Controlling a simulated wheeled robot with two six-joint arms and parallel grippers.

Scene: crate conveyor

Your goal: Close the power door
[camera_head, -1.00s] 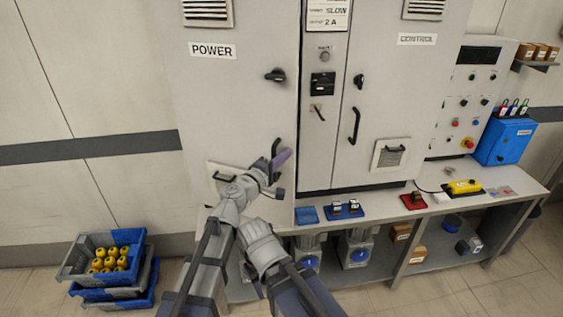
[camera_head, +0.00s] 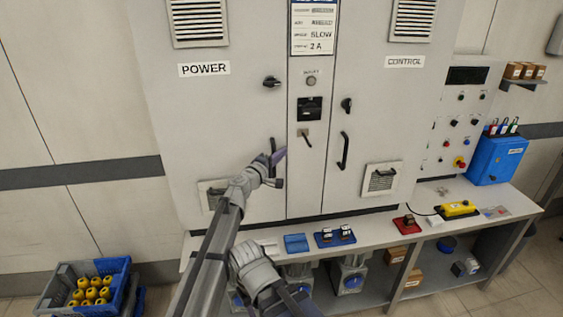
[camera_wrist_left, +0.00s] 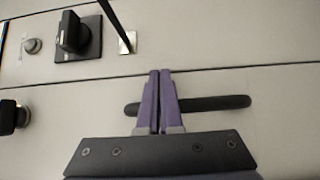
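The power door (camera_head: 225,120), a pale grey panel labelled POWER, fills the left of the cabinet in the head view. It looks flush, or nearly so, with the centre strip. Its dark bar handle shows in the left wrist view (camera_wrist_left: 215,103). My left gripper (camera_head: 278,157) is at this handle near the door's right edge. In the wrist view its purple fingers (camera_wrist_left: 158,98) are together, crossing in front of the handle rather than closed around it. Whether they touch the door cannot be told. My right gripper's fingertips are not visible.
A dark rotary knob (camera_head: 271,82) sits high on the power door. The centre strip (camera_head: 308,180) carries switches, and the control door (camera_head: 385,120) is at its right. A bench (camera_head: 370,218) with small items runs below. Crates (camera_head: 60,290) stand on the floor at left.

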